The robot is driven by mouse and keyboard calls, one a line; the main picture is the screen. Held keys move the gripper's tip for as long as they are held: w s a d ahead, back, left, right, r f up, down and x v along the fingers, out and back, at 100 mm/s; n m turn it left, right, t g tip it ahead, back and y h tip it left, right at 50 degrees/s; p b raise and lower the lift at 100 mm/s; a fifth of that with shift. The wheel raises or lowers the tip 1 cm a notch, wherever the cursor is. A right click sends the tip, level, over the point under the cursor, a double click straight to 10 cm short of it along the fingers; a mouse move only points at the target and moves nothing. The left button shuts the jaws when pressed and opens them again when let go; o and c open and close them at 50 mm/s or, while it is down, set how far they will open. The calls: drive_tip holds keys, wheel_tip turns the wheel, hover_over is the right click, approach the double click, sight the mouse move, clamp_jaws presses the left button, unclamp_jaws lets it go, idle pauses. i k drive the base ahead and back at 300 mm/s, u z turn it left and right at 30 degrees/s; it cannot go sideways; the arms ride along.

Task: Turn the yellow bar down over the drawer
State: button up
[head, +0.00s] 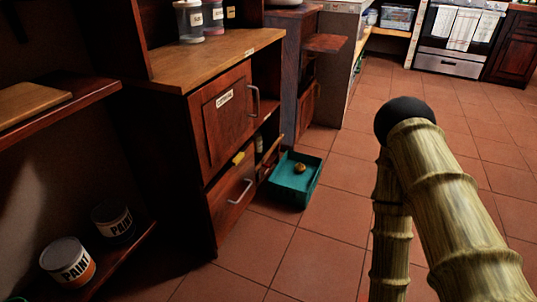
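The small yellow bar (239,158) is on the front of the dark wood cabinet, just above the drawer and below the upper door. It looks tilted, its right end higher, but it is too small to tell its exact angle. The drawer (225,205) is the lower front with a pale handle (240,192), and it looks shut. My gripper is not visible, so its place relative to the bar does not show.
The upper cabinet door (226,115) has a metal handle. A teal bin (288,190) with a small round yellowish thing in it stands on the floor beside the cabinet. Paint cans (68,262) sit on a low shelf at left. Tiled floor (320,250) in front is clear.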

sight(236, 161)
drive_tip(key=z, duration=0.25)
drive_tip(key=i, duration=0.85)
drive_tip(key=u, duration=0.2)
